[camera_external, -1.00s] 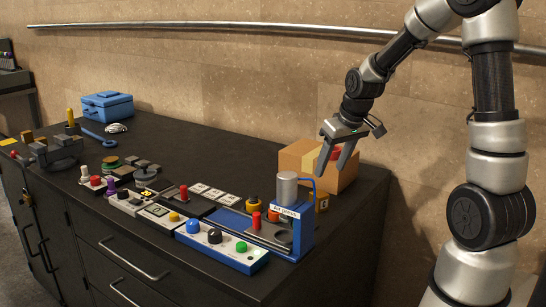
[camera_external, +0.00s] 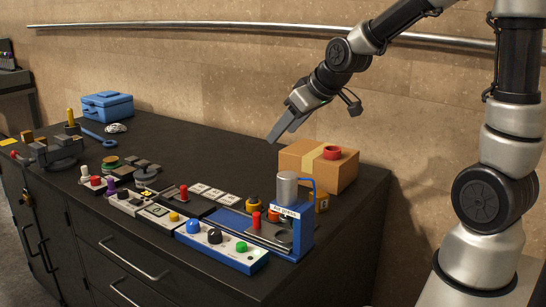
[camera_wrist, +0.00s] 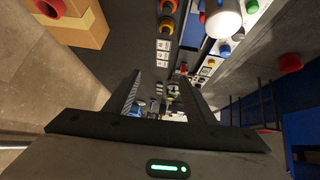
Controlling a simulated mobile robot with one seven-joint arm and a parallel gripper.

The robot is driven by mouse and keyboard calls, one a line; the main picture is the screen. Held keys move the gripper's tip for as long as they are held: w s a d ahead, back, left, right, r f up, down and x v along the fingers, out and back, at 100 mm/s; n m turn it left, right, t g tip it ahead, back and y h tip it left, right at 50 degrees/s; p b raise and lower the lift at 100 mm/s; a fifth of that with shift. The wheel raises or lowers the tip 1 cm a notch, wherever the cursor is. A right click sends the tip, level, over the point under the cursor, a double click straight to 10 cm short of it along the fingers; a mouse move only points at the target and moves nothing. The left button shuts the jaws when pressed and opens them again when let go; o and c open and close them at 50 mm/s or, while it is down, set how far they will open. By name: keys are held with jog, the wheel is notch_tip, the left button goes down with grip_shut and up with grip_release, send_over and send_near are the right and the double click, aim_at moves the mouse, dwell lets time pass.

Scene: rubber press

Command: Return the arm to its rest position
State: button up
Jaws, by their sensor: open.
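My gripper (camera_external: 285,128) hangs in free air above the back of the dark workbench (camera_external: 200,152), left of the cardboard box. Its fingers point down and to the left. In the wrist view my gripper (camera_wrist: 160,85) shows two fingers spread apart with nothing between them. The bench and its parts show below and beyond the fingers.
A cardboard box (camera_external: 342,173) with a red ring (camera_external: 332,153) on top stands on the bench near my gripper. A blue press (camera_external: 300,228) with a grey cylinder stands at the front. A blue toolbox (camera_external: 107,106) sits at the far left. A metal rail (camera_external: 220,31) crosses the wall behind.

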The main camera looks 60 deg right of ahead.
jog(key=s+a+r+n+t+y+p, duration=0.2)
jog(key=a+r+n+t+p, duration=0.1)
jog(key=a+r, duration=0.8)
jog(key=s+f+m+g, duration=0.2)
jog(key=s+g, duration=0.3)
jog(key=s, duration=1.3)
jog(key=shift+s+d+f+b, duration=0.3)
jog(key=shift+d+f+b, duration=0.15)
